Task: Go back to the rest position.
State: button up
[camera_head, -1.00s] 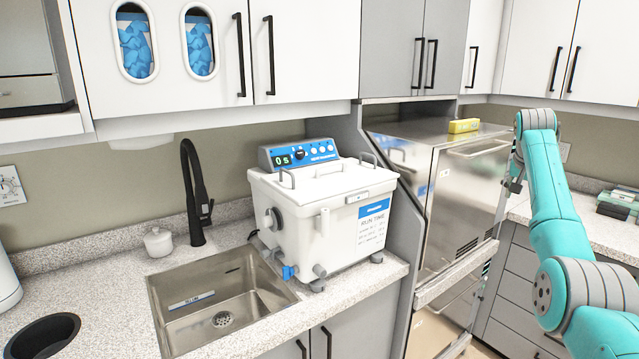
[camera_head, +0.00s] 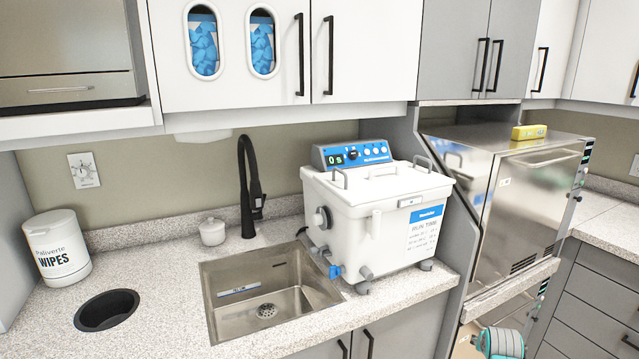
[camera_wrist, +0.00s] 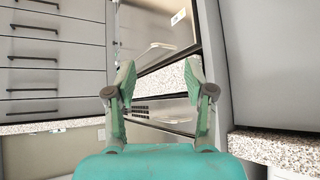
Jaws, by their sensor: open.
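My gripper (camera_wrist: 159,88) is open in the wrist view, its two green fingers spread apart with nothing between them. Beyond the fingers are the steel autoclave fronts (camera_wrist: 150,25) and a speckled ledge. In the head view only a teal and grey part of my arm shows at the bottom right; the gripper itself is out of that view. The steel autoclave (camera_head: 530,205) stands in its bay at the right, with a yellow box (camera_head: 529,132) on top.
A white ultrasonic cleaner (camera_head: 375,220) stands on the counter, right of the sink (camera_head: 225,310) and black faucet (camera_head: 250,190). A wipes tub (camera_head: 57,247) and a round black opening (camera_head: 107,310) are at the left. Grey drawers (camera_wrist: 50,60) show in the wrist view.

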jog(key=s+a+f+n+t, duration=0.2)
jog(key=s+a+f, duration=1)
jog(key=s+a, duration=0.1)
jog(key=s+a+f+n+t+y, duration=0.1)
jog(key=s+a, duration=0.4)
jog(key=s, duration=0.4)
jog(key=s+a+f+n+t+y, duration=0.1)
jog(key=s+a, duration=0.4)
jog(key=s, duration=0.3)
jog(key=s+a+r, duration=0.3)
jog(key=s+a, duration=0.1)
jog(key=s, duration=0.7)
jog(key=s+a+r+n+t+y, duration=0.1)
jog(key=s+a+r, duration=0.1)
jog(key=s+r, duration=0.7)
jog(key=s+a+r+n+t+y, duration=0.1)
jog(key=s+a+r+n+t, duration=0.1)
jog(key=s+r, duration=0.8)
jog(key=shift+s+a+r, duration=0.25)
jog(key=shift+a+r, duration=0.35)
jog(key=shift+r, duration=0.25)
